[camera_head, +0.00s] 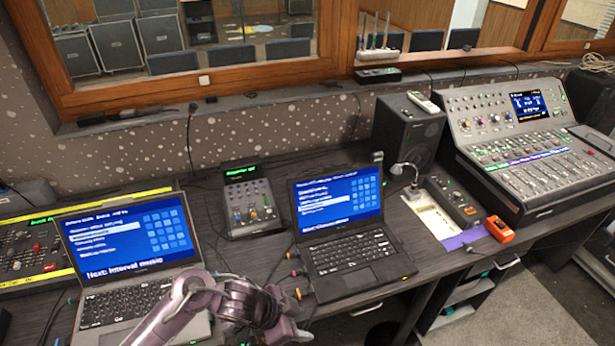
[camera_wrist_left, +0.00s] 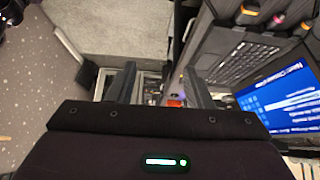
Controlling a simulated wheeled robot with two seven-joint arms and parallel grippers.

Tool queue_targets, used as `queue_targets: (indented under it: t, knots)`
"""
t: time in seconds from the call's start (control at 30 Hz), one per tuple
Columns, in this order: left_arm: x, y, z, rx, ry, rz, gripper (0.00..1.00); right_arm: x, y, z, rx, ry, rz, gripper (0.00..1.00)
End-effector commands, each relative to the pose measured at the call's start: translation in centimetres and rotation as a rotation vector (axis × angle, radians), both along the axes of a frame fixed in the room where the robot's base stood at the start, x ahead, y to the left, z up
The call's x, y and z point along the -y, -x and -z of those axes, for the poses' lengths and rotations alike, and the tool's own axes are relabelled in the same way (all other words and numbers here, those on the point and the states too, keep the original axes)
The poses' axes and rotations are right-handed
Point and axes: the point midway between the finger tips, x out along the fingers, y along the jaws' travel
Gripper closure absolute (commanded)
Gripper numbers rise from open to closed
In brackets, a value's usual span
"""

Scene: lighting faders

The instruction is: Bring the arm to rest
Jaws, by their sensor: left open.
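My left arm (camera_head: 195,300) comes in at the bottom of the head view, with a purple-grey finish. It is in front of the desk, between the two laptops, and its wrist end is near the bottom edge. In the left wrist view my left gripper (camera_wrist_left: 157,85) has its two dark fingers apart with nothing held between them. Beyond the fingers the wrist view shows grey floor and the desk edge. The small fader box (camera_head: 250,203) stands on the desk behind, apart from the arm. My right gripper is not in view.
A left laptop (camera_head: 130,238) and a middle laptop (camera_head: 340,205) are open on the dark desk. A black speaker (camera_head: 407,135), a large mixing console (camera_head: 530,145) and an orange device (camera_head: 500,229) are to the right. Loose cables lie between the laptops. Floor (camera_head: 530,310) is clear at lower right.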

Motion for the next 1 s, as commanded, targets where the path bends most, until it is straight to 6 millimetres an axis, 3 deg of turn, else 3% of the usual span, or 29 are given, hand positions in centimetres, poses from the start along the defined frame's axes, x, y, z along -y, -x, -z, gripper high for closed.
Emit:
queue_targets:
  t: [0.37,0.57,0.67,0.77,0.87,1.0]
  knots:
    - [-1.0,-1.4,8.0,-0.096,0.078,-0.187,0.54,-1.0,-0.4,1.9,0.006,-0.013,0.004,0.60]
    - [-2.9,-1.4,14.9,-0.156,0.108,-0.345,0.54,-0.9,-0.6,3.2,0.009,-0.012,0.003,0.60]
    - [-4.4,-0.8,19.5,-0.187,0.109,-0.443,0.54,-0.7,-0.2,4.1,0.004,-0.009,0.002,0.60]
    - [-6.7,1.1,25.6,-0.224,0.091,-0.561,0.54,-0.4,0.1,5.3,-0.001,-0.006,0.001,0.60]
    - [-9.5,4.5,31.9,-0.259,0.046,-0.684,0.54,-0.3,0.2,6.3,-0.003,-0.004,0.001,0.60]
    - [-13.4,10.9,39.5,-0.300,-0.051,-0.823,0.54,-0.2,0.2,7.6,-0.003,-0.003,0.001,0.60]
